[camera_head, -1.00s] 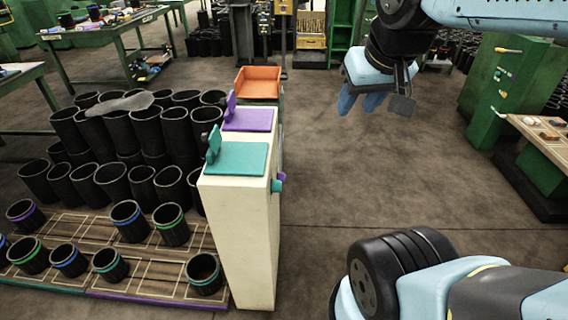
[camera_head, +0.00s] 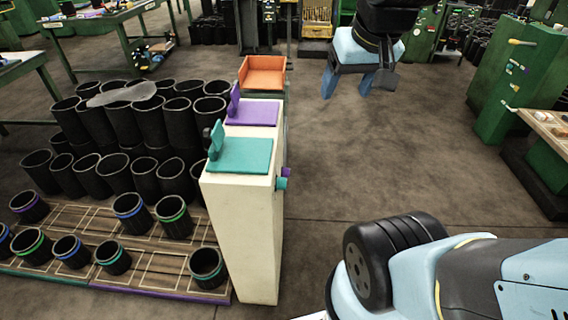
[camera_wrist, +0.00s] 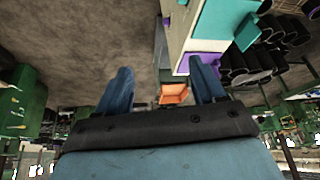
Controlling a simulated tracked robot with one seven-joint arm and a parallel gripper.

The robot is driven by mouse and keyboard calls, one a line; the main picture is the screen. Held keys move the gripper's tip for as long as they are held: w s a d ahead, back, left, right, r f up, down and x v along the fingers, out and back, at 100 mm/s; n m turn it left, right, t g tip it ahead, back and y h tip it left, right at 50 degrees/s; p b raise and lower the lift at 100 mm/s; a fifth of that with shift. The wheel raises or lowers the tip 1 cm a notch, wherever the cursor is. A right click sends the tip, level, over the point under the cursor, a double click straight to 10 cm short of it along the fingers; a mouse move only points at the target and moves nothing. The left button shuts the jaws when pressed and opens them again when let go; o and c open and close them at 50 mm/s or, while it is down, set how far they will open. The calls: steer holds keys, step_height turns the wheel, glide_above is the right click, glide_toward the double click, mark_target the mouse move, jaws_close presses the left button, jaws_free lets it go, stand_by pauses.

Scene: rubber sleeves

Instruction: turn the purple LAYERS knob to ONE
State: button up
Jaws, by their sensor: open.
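The purple knob (camera_head: 287,172) sticks out from the right side of the cream cabinet (camera_head: 240,240), just behind a teal knob (camera_head: 281,183). The knob's setting is too small to read. A purple plate (camera_head: 252,112) and a teal plate (camera_head: 240,155) lie on the cabinet top. My gripper (camera_head: 345,88) is open and empty, up and to the right of the cabinet, with blue fingers pointing down. In the wrist view my gripper (camera_wrist: 165,85) shows both fingers apart, with the cabinet's purple part (camera_wrist: 190,62) beyond the right finger.
An orange tray (camera_head: 262,75) stands behind the cabinet. Black rubber sleeves (camera_head: 130,125) crowd the left, some on a marked wooden pallet (camera_head: 150,255). Green cabinets (camera_head: 515,85) stand at the right. The floor right of the cabinet is clear.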

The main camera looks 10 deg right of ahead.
steer(key=w+d+f+m+g+y, duration=0.2)
steer(key=w+f+m+g+y, duration=0.15)
steer(key=w+f, duration=0.75)
steer(key=w+d+f+m+g+y, duration=0.35)
steer(key=w+f, duration=0.55)
steer(key=w, duration=0.4)
steer(key=w+d+f+m+y, duration=0.2)
steer(key=w+f+m+y, duration=0.1)
steer(key=f, duration=0.6)
steer(key=w+d+f+m+y, duration=0.2)
steer(key=w+f+m, duration=0.1)
steer(key=f, duration=0.5)
steer(key=m+t+y, duration=0.5)
steer(key=m+t, duration=0.3)
glide_toward(286, 172)
steer(key=w+a+f, duration=0.2)
steer(key=w+a, duration=0.2)
steer(key=a, duration=0.3)
steer(key=shift+a, duration=0.3)
steer(key=shift+r, duration=0.1)
steer(key=c, duration=1.1)
